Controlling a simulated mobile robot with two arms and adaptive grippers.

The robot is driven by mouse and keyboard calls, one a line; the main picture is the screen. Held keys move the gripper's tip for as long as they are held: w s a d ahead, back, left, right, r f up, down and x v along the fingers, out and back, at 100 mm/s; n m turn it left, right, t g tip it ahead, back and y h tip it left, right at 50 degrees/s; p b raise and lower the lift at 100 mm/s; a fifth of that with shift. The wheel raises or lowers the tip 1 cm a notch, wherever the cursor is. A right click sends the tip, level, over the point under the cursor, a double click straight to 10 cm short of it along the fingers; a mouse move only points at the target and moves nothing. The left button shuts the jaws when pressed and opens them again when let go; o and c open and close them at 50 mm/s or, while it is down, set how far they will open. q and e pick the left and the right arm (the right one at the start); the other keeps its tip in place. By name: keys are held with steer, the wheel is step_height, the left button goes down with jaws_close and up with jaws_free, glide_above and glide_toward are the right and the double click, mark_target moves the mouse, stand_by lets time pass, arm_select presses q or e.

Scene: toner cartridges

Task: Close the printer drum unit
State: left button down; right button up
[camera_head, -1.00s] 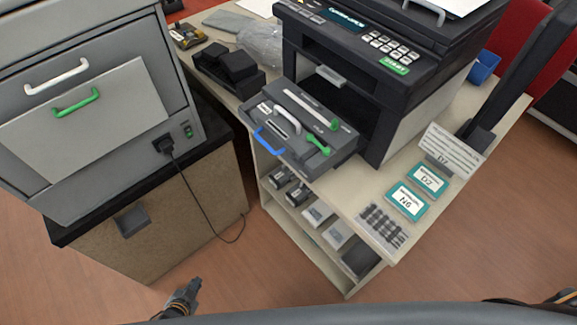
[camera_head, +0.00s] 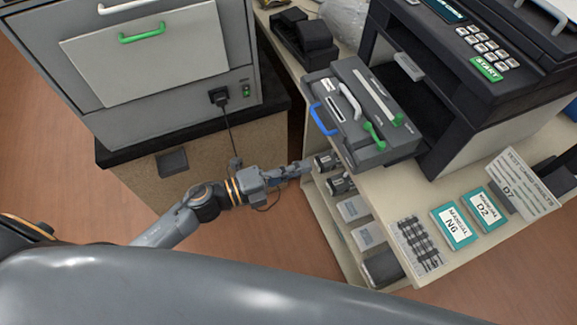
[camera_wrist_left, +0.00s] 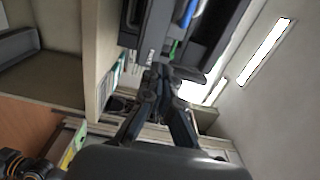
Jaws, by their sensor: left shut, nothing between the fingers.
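The printer drum unit (camera_head: 345,148) is a grey drawer that sticks out of the front of the black printer (camera_head: 455,95). It carries a blue handle (camera_head: 322,120) at its front, a light grey handle (camera_head: 350,101) and green levers (camera_head: 373,136) on top. My right gripper is not in view.
A shelf under the table (camera_head: 335,215) holds several cartridges close to my left fingers. A grey cabinet machine (camera_head: 185,80) on a brown stand is at left, its cable hanging near my left arm. Manuals (camera_head: 454,226) and a sign (camera_head: 520,185) are on the table.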

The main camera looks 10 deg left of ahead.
mark_target(345, 151)
arm_select(q)
steer(key=p+x, duration=0.1)
steer(key=x, duration=0.7)
steer(key=shift+a+r+p, duration=0.1)
steer(key=shift+p, duration=0.25)
steer(key=shift+w+d, duration=0.25)
steer(key=shift+d, duration=0.1)
steer(key=shift+d, duration=0.1)
steer(key=shift+w+d, duration=0.4)
steer(key=shift+d, duration=0.05)
steer(key=b+x, duration=0.3)
steer(key=x, duration=1.4)
steer(key=shift+w+d+b, duration=0.15)
steer(key=shift+d+b, duration=0.1)
steer(key=shift+b, duration=0.15)
